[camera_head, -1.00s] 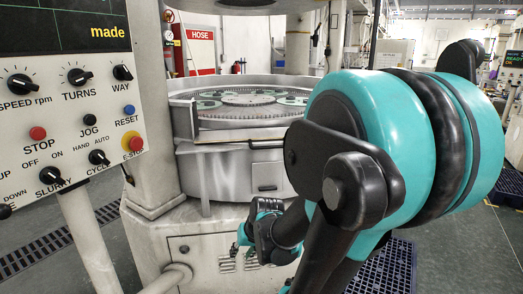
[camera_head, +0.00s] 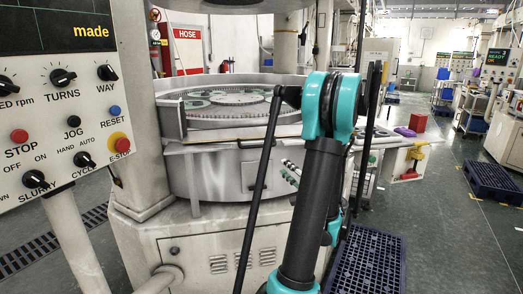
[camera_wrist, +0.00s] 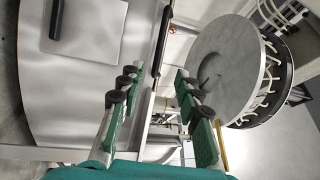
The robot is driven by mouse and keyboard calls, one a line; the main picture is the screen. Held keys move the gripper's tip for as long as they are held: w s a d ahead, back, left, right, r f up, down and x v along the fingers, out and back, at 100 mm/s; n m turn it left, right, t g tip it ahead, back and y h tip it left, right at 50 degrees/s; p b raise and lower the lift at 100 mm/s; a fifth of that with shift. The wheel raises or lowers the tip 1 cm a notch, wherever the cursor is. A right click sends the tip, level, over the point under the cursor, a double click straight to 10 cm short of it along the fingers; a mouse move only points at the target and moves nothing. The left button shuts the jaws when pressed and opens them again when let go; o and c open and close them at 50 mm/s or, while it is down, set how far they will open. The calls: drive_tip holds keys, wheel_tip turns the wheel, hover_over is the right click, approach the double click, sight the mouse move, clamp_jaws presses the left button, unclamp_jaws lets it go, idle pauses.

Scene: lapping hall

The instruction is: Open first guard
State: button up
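The lapping machine's round basin (camera_head: 215,175) stands in front of me in the head view, with a curved metal wall (camera_head: 170,122) rising at its left rim. I cannot tell for sure which panel is the first guard. In the wrist view a curved metal panel (camera_wrist: 90,95) fills the left side, with a square plate and dark handle (camera_wrist: 57,20) on it. A black bar (camera_wrist: 162,42) lies along the panel's edge. My gripper (camera_wrist: 156,88) is open, its two green-padded fingers well apart with nothing held between them. In the head view my arm hides most of it.
A control panel (camera_head: 62,110) stands close at the left. A large round grey plate (camera_wrist: 222,65) with hoses shows right of the fingers. A dark blue pallet (camera_head: 370,258) lies on the floor at the right. The aisle (camera_head: 440,215) beyond has free floor.

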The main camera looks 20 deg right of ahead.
drive_tip(key=x, duration=1.7)
drive_tip(key=shift+w, duration=0.15)
clamp_jaws()
